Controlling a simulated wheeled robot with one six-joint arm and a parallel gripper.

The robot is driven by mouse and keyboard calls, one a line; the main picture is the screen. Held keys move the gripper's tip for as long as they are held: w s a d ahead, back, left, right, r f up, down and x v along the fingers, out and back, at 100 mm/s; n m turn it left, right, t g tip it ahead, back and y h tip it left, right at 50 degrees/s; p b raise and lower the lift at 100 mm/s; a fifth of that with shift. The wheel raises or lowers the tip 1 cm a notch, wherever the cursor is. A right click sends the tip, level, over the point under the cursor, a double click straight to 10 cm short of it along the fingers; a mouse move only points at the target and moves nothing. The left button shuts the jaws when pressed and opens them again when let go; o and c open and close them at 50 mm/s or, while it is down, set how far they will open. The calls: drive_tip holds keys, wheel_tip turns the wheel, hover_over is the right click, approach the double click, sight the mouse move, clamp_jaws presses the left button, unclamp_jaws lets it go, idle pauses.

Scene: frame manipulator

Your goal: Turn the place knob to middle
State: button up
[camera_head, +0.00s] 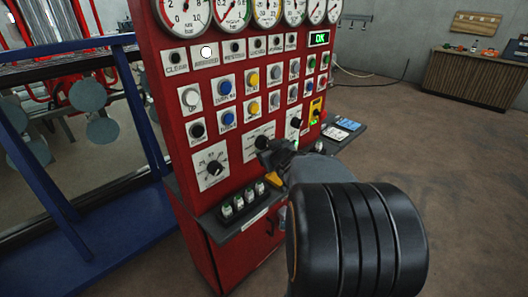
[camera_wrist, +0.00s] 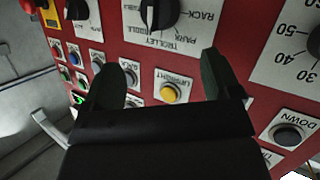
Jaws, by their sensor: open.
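The red control panel (camera_head: 225,135) stands in front of me. The knob that I take to be the place knob (camera_wrist: 160,12) is black, at the top middle of the wrist view and cut off by its edge. Its white plate (camera_wrist: 181,36) reads RACK, PARK and TROLLEY; another label is partly hidden. In the head view the knob (camera_head: 262,142) is just above my gripper (camera_head: 277,158). In the wrist view my gripper (camera_wrist: 162,66) is open and empty, its two fingers spread below the knob and apart from it. I cannot tell the knob's exact setting.
A numbered dial (camera_wrist: 314,42) is right of the knob in the wrist view, and another black knob (camera_wrist: 77,10) is left of it. A yellow button (camera_wrist: 170,92) shows between the fingers. A ledge with several switches (camera_head: 240,204) juts out below; a blue frame (camera_head: 150,120) stands left.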

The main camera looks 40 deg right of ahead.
sight(265, 144)
drive_tip(key=s+d+f+n+t+y+b, duration=0.3)
drive_tip(key=s+d+f+t+y, duration=0.15)
drive_tip(key=d+y, duration=0.2)
drive_tip(key=shift+n, duration=0.3)
drive_tip(key=w, duration=0.4)
drive_tip(key=w+a, duration=0.1)
drive_tip(key=w, duration=0.4)
drive_tip(key=w+a, duration=0.1)
drive_tip(key=w, duration=0.4)
drive_tip(key=shift+a+p, duration=0.15)
drive_tip(key=shift+p, duration=0.15)
drive_tip(key=shift+w, duration=0.1)
drive_tip(key=shift+c, duration=0.3)
drive_tip(key=c, duration=0.9)
drive_tip(key=shift+o, duration=0.2)
drive_tip(key=shift+r+p, duration=0.1)
drive_tip(key=shift+p, duration=0.35)
